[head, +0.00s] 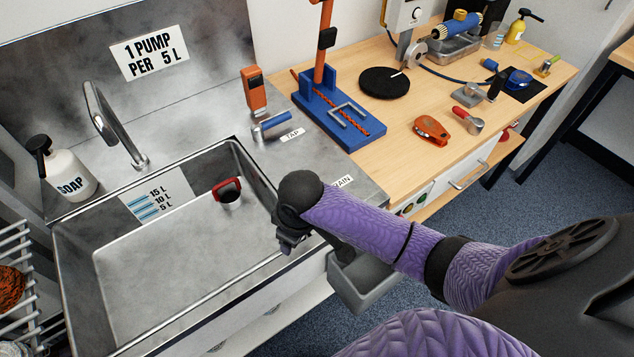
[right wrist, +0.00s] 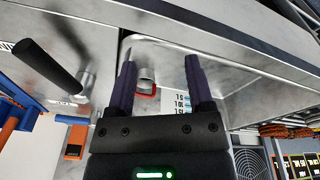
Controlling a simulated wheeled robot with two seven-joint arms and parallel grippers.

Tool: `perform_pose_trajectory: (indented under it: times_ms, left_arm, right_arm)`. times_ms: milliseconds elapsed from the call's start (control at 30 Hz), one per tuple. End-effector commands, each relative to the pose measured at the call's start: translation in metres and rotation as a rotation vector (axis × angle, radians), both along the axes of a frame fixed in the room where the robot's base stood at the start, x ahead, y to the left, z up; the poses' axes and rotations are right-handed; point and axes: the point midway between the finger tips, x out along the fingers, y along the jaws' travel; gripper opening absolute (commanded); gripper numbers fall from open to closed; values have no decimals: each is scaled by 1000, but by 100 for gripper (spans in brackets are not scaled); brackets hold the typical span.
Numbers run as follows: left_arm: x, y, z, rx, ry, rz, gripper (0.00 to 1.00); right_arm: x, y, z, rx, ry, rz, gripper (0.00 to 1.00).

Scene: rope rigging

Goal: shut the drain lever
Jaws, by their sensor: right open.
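The drain lever (right wrist: 48,65) shows in the right wrist view as a black handle on a metal post, standing on the steel beside the sink. In the head view my right arm hides it, and only part of its DRAIN label (head: 343,181) shows. My right gripper (right wrist: 162,65) is open, with nothing between its fingers. In the head view my right gripper (head: 288,240) is over the sink's right rim. In the wrist view the lever is left of the fingers and apart from them. My left gripper is not in view.
The sink (head: 180,260) holds a red-rimmed piece (head: 228,190) by its back wall. The blue-handled tap lever (head: 270,122) stands behind my right gripper. A soap bottle (head: 70,172) and the faucet (head: 115,125) are at left. A wooden bench (head: 390,135) with tools lies to the right.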

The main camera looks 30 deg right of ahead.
Motion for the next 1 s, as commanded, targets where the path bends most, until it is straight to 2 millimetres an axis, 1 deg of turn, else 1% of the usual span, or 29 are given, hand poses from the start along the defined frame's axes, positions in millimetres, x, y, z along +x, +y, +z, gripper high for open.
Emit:
perform_pose_trajectory:
  times_ms: [33,133,200,233,300,333,367,433,600,700,833,1000]
  left_arm:
    - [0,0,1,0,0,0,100]
    - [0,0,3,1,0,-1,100]
    - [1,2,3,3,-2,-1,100]
    - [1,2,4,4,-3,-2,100]
    - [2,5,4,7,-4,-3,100]
    - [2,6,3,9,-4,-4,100]
    - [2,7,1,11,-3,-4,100]
    - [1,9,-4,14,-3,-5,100]
    - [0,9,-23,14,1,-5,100]
    - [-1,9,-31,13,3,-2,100]
    - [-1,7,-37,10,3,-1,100]
    - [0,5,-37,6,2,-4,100]
  right_arm:
    - [19,-14,15,-44,0,7,67]
    - [48,-46,47,-131,31,-7,67]
    - [61,-66,68,-176,50,-32,67]
    - [65,-73,75,-189,56,-43,67]
    - [70,-82,84,-206,65,-60,67]
    - [70,-84,84,-209,69,-63,67]
    - [71,-85,83,-209,71,-65,67]
    - [72,-88,70,-210,74,-66,67]
    - [75,-94,26,-210,73,-65,67]
    - [77,-98,6,-210,71,-63,67]
    - [79,-100,-8,-209,69,-63,67]
    - [80,-101,-11,-209,67,-62,67]
